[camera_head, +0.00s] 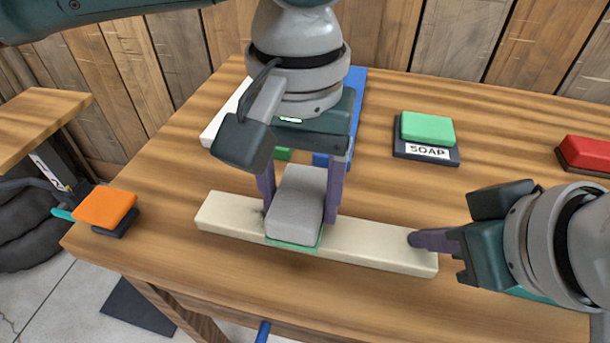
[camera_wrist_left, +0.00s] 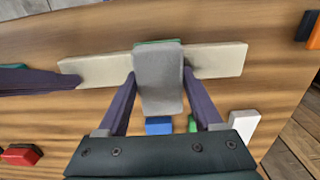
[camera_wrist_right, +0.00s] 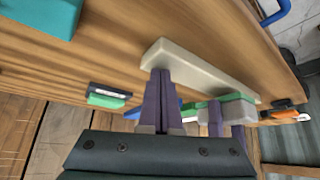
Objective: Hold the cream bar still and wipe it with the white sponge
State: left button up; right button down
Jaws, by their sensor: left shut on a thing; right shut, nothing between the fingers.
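The cream bar (camera_head: 375,245) lies on the wooden table along its front edge. It also shows in the left wrist view (camera_wrist_left: 218,60) and the right wrist view (camera_wrist_right: 195,65). A dark smudge marks the bar just left of the sponge. The white sponge (camera_head: 298,195), greyish with a green underside, sits on the bar's middle. My left gripper (camera_head: 299,213) is shut around the sponge from above, one finger on each side. My right gripper (camera_head: 415,240) is shut and empty, its fingertips at the bar's right end and seemingly touching it. The sponge hides part of the bar.
A green block on a SOAP pad (camera_head: 427,130) stands behind the bar. A red block (camera_head: 587,152) is at the right edge, an orange one (camera_head: 105,207) at the left corner. A blue item (camera_head: 357,100) and a white item (camera_head: 222,118) lie behind my left gripper.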

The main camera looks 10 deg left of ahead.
aim_at(236, 211)
pick_arm(q)
jog(key=shift+f, duration=0.85)
pick_arm(e)
jog(key=shift+s+d+f, duration=0.15)
jog(key=shift+f, duration=0.15)
pick_arm(q)
jog(key=shift+a+r, duration=0.1)
jog(key=shift+a, duration=3.9)
jog(key=shift+d+f, duration=0.15)
jog(key=shift+d, duration=1.05)
jog(key=shift+d+f, duration=0.1)
jog(key=shift+d, duration=2.8)
jog(key=shift+r, duration=0.1)
